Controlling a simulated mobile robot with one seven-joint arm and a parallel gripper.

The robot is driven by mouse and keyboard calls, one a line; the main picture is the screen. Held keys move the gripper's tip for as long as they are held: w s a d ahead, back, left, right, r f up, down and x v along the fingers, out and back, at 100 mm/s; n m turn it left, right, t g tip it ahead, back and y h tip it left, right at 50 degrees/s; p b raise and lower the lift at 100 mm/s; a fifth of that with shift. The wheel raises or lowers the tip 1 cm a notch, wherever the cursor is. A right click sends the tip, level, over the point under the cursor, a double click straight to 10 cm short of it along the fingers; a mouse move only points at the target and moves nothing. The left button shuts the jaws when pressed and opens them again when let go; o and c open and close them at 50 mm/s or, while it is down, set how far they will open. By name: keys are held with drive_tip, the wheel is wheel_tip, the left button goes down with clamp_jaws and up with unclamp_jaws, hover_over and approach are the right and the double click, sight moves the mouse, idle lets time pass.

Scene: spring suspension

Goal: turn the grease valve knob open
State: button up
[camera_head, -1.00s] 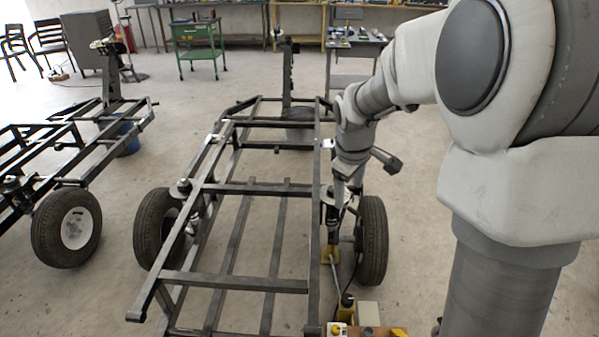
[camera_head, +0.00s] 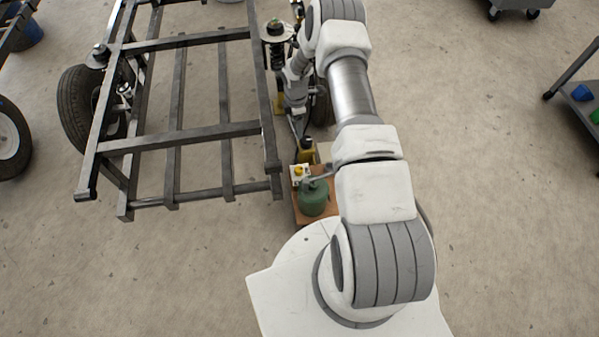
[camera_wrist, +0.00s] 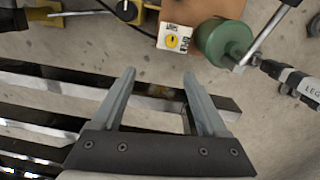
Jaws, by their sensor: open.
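A round yellow knob (camera_wrist: 172,42) sits on a small white box (camera_wrist: 181,30) with dark lettering; I take it as the grease valve knob. In the head view the knob (camera_head: 299,171) is small, beside a green canister (camera_head: 313,198). The canister also shows in the wrist view (camera_wrist: 226,42), right of the box, with a grey lever across it. My gripper (camera_wrist: 159,74) is open and empty, its fingertips apart from the knob, which lies beyond them in the picture. The lettering is too small to read, and the knob's setting cannot be told.
The box and canister stand on a brown board (camera_wrist: 200,8). A black trailer frame (camera_head: 180,140) with wheels is at left; its bars (camera_wrist: 60,85) lie below my fingers in the wrist picture. Open floor is at right.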

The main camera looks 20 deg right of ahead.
drive_tip(key=n+b, duration=0.1)
hover_over(300, 169)
wheel_tip(300, 169, down, 10)
wheel_tip(300, 169, down, 17)
drive_tip(key=b, duration=0.7)
drive_tip(key=shift+w+a+r, duration=0.1)
drive_tip(key=shift+r, duration=0.1)
clamp_jaws()
